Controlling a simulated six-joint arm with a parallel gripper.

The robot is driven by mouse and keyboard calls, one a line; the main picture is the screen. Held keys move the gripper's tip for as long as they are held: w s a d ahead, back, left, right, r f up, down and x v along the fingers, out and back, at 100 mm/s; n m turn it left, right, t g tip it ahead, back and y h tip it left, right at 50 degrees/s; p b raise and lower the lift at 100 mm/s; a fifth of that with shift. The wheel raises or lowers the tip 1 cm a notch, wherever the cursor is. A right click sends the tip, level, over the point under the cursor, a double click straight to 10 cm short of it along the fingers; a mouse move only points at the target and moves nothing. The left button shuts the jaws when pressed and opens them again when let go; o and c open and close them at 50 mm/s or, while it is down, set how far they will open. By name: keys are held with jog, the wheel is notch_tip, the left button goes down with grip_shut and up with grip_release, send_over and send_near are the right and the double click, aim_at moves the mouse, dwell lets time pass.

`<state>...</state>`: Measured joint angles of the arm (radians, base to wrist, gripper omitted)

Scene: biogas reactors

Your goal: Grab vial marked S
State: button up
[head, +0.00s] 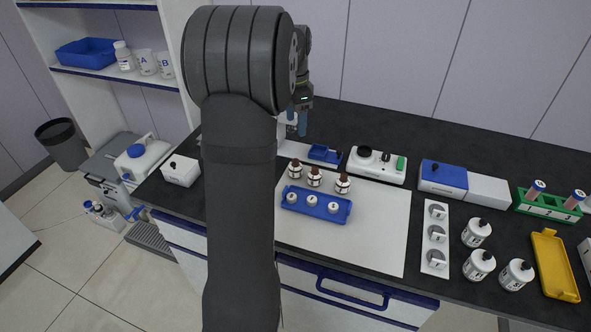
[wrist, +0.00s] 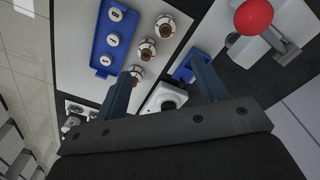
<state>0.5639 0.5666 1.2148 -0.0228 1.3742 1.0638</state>
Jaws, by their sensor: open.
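A blue tray (head: 302,209) on the white mat holds three small white-topped vials: a left one (head: 293,197), a middle one (head: 312,201) and a right one (head: 333,207). The tray also shows at the upper left of the wrist view (wrist: 98,38). My gripper (head: 297,121) is open and empty, raised above the bench behind the tray. In the wrist view, its two blue fingers (wrist: 165,68) are spread apart, well away from the vials.
Three brown-capped bottles (head: 314,178) stand just behind the tray. A small blue box (head: 322,153) and a white device (head: 377,165) are farther back. White bottles (head: 477,233), a yellow tray (head: 553,265) and a green rack (head: 547,206) stand right. The white mat (head: 375,225) is clear right of the tray.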

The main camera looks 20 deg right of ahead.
send_over(296, 160)
jog(key=shift+m, duration=0.3)
jog(key=f, duration=1)
jog(key=shift+s+f, duration=0.3)
jog(key=shift+s, duration=0.1)
jog(key=shift+w+f, duration=0.15)
jog(key=shift+f, duration=1.45)
jog(key=shift+w+f, duration=0.1)
jog(key=shift+f, duration=1.5)
jog(key=c, duration=1.1)
jog(key=shift+r, duration=0.15)
